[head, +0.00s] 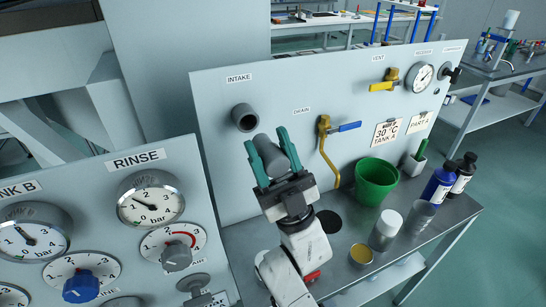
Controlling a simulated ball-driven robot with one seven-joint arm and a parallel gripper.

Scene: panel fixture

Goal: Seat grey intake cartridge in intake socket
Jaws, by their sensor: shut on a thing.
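The intake socket (244,117) is a dark grey round opening on the pale panel, under the INTAKE label. My gripper (267,149) has two green fingers and is shut on the grey intake cartridge (286,148), a grey cylinder between them. The cartridge points up toward the panel. In the picture it is to the lower right of the socket and appears apart from it. The depth gap to the panel is hard to tell. The cartridge's lower part is hidden by the gripper.
Right of my gripper are a yellow drain pipe with a blue-handled valve (345,127) and a green bucket (376,181). A white-capped jar (385,230) and dark bottles (440,184) stand on the metal table. A gauge panel (110,235) stands at the left.

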